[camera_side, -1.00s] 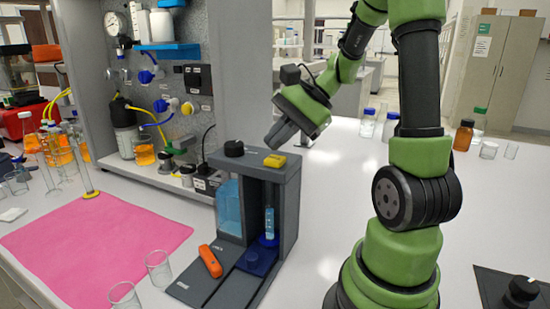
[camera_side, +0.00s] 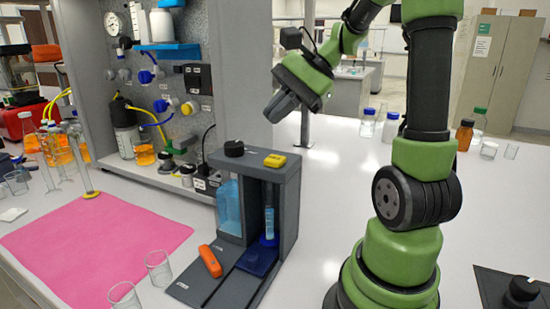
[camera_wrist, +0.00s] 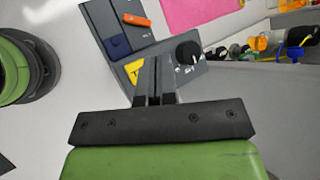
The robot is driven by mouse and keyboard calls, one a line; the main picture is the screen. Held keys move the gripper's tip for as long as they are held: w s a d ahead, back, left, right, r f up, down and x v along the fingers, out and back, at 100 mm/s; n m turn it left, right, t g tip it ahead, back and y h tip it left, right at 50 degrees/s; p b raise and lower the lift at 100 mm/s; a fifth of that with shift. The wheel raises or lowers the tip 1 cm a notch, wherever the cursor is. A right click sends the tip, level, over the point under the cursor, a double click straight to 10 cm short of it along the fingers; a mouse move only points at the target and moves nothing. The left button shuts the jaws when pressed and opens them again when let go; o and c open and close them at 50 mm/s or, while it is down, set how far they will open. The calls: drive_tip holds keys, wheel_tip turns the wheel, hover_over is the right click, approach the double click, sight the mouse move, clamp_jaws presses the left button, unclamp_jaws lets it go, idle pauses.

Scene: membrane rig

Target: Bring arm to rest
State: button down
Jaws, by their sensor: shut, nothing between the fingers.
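My gripper (camera_side: 282,106) is shut and empty. It hangs in the air above and behind the grey membrane rig (camera_side: 291,190), clear of it, tilted down to the left. In the wrist view my gripper's fingers (camera_wrist: 154,76) lie together, with the rig (camera_wrist: 100,20) beyond them.
A pink mat (camera_side: 95,240) covers the left of the bench, with two empty beakers (camera_side: 158,268) near its front edge. A panel with valves and a gauge (camera_side: 165,90) stands behind. Bottles (camera_side: 464,135) stand at the back right.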

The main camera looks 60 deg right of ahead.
drive_tip(key=s+a+n+h, duration=0.4)
drive_tip(key=s+a+n, duration=0.4)
drive_tip(key=a+n, duration=0.5)
drive_tip(key=shift+r+n, duration=0.45)
drive_tip(key=shift+n, duration=0.35)
